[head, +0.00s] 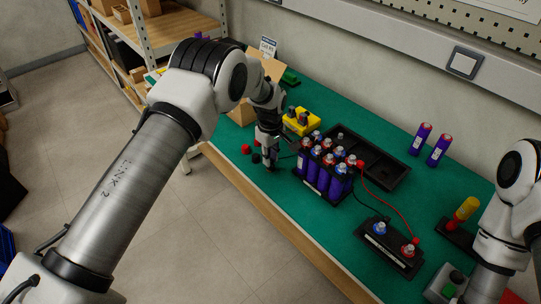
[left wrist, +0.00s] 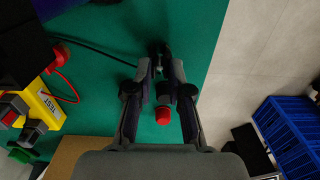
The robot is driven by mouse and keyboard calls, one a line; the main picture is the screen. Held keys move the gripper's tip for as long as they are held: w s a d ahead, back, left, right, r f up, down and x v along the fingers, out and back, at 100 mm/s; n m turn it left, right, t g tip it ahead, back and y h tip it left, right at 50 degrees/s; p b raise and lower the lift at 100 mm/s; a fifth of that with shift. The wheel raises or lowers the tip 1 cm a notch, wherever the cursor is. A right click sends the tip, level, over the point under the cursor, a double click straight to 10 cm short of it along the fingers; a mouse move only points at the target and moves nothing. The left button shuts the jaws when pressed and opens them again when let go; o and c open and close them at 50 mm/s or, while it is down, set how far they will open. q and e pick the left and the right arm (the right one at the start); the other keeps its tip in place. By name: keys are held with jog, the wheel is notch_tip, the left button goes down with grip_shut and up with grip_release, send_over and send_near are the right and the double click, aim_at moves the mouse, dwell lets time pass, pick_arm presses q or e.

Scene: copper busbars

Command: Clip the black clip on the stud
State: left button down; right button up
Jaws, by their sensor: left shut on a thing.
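My left gripper (head: 268,160) points down just left of the cell pack, close to the table. It also shows in the left wrist view (left wrist: 160,62), shut on the small black clip (left wrist: 158,68) at the end of a thin black lead (left wrist: 100,53). The fingers hide most of the clip. The purple cell pack (head: 322,180) has several cells with red and blue-white tops. A black terminal block (head: 390,247) at the front right has a blue post (head: 380,228) and a red post (head: 409,250). I cannot tell which stud is meant. My right gripper is not visible.
A red lead (head: 388,198) links the pack and the block. A yellow tester (head: 303,121) stands behind the gripper.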

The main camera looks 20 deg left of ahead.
pick_arm(q)
jog(key=shift+f, duration=0.1)
jog(key=c, duration=1)
grip_release()
notch_tip(320, 180, up, 6)
jog(key=p, duration=0.4)
